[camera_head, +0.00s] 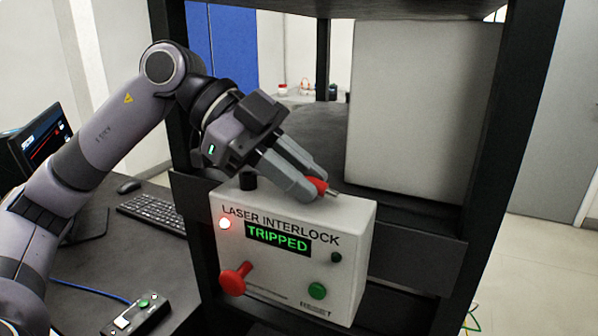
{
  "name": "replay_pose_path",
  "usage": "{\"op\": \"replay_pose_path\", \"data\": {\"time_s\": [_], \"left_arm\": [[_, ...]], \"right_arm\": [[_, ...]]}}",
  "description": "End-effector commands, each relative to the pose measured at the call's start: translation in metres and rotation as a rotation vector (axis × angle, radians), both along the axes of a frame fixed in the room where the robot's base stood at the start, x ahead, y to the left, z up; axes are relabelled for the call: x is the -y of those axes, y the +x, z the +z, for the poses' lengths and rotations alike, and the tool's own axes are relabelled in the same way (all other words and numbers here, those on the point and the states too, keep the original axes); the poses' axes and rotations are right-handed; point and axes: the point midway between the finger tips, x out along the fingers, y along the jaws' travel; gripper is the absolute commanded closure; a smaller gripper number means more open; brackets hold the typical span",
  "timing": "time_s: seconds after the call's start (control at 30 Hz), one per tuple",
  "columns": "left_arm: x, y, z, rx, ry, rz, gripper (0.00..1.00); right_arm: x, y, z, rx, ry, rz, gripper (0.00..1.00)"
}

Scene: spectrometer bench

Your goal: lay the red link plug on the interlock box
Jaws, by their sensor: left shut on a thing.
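The interlock box (345,238) is white, reads "LASER INTERLOCK" and shows "TRIPPED" in green on its display. My left gripper (313,188) is over the box's top, at its right part, and is shut on the red link plug (319,184). The plug has a red body and a metal tip pointing right. It is at or just above the top face; I cannot tell whether it touches. The fingers hide part of the plug. My right gripper is not in view.
A large pale panel (422,110) rises behind. A keyboard (152,211) lies on the left desk.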

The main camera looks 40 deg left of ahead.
Motion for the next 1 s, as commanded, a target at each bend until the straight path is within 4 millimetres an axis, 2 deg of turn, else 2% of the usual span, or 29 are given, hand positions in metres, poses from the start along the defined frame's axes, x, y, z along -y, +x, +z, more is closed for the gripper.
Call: {"op": "replay_pose_path", "data": {"time_s": [0.03, 0.07, 0.1, 0.13, 0.17, 0.63, 1.0], "left_arm": [[0.000, 0.000, -0.002, 0.000, 0.000, 0.000, 1.00], [0.000, 0.000, -0.002, 0.000, 0.000, 0.000, 0.80], [0.000, 0.000, -0.001, 0.000, 0.000, 0.000, 0.67], [0.000, 0.000, -0.001, -0.001, 0.000, -0.001, 0.57], [0.000, 0.000, -0.001, -0.001, 0.001, 0.000, 0.54], [-0.002, -0.003, -0.002, -0.010, 0.007, -0.006, 0.54], [-0.045, -0.017, 0.035, 0.002, 0.000, 0.005, 0.54]], "right_arm": [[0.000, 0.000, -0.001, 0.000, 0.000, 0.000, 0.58], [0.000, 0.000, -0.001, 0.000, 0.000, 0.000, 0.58], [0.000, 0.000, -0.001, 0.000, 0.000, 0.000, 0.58], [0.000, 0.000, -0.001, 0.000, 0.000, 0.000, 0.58], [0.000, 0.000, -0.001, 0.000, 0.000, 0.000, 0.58], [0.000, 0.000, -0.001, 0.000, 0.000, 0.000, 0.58], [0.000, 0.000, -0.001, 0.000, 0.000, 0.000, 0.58]]}}
